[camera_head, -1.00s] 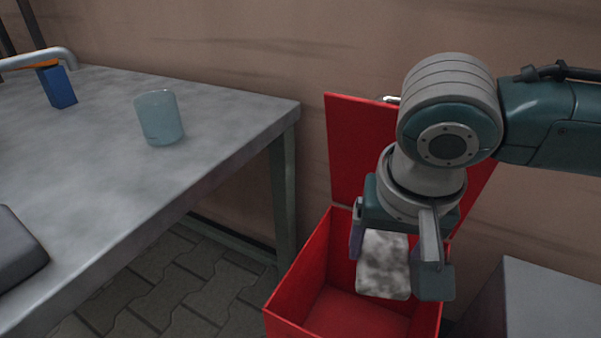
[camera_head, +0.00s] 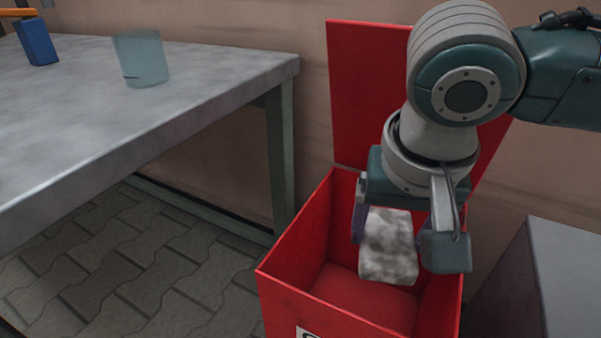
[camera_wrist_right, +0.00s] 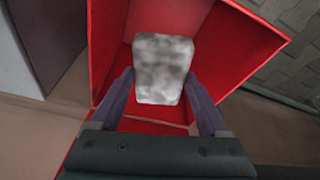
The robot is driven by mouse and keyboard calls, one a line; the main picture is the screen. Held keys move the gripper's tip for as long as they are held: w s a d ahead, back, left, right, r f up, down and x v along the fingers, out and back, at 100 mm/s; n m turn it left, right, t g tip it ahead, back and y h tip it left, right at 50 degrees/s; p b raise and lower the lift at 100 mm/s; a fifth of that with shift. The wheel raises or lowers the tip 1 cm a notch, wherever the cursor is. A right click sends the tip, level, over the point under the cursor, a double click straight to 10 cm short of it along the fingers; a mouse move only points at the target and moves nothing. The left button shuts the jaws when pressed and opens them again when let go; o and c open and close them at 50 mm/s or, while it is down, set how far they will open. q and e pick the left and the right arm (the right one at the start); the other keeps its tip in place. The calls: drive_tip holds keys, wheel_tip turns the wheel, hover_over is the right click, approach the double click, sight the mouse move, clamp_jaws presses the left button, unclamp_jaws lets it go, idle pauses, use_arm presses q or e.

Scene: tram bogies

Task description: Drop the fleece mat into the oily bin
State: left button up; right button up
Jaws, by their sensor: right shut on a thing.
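The fleece mat (camera_head: 388,248) is a mottled grey-white block. My right gripper (camera_head: 408,245) is shut on it and holds it over the open mouth of the red oily bin (camera_head: 300,235). The bin's lid (camera_head: 365,95) stands up at the back. In the right wrist view the mat (camera_wrist_right: 163,70) sits between the two purple-grey fingers of my right gripper (camera_wrist_right: 160,95), with the red bin walls (camera_wrist_right: 235,45) around it. The left gripper is not in view.
A grey metal table (camera_head: 190,95) stands at the left, with a bluish translucent cup (camera_head: 140,60) and a blue object (camera_head: 37,42) on it. A grey box-like surface (camera_head: 575,270) is at the right of the bin. Paved floor (camera_head: 130,260) lies below the table.

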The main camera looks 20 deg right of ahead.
drive_tip(key=o, duration=1.3)
drive_tip(key=shift+o, duration=0.2)
drive_tip(key=shift+r, duration=0.1)
drive_tip(key=p+v, duration=0.6)
drive_tip(key=v, duration=0.2)
drive_tip(key=shift+r+p, duration=0.3)
drive_tip(key=shift+p, duration=0.1)
drive_tip(key=shift+s+a+r+p, duration=0.2)
drive_tip(key=shift+r+p, duration=0.1)
drive_tip(key=shift+r, duration=0.25)
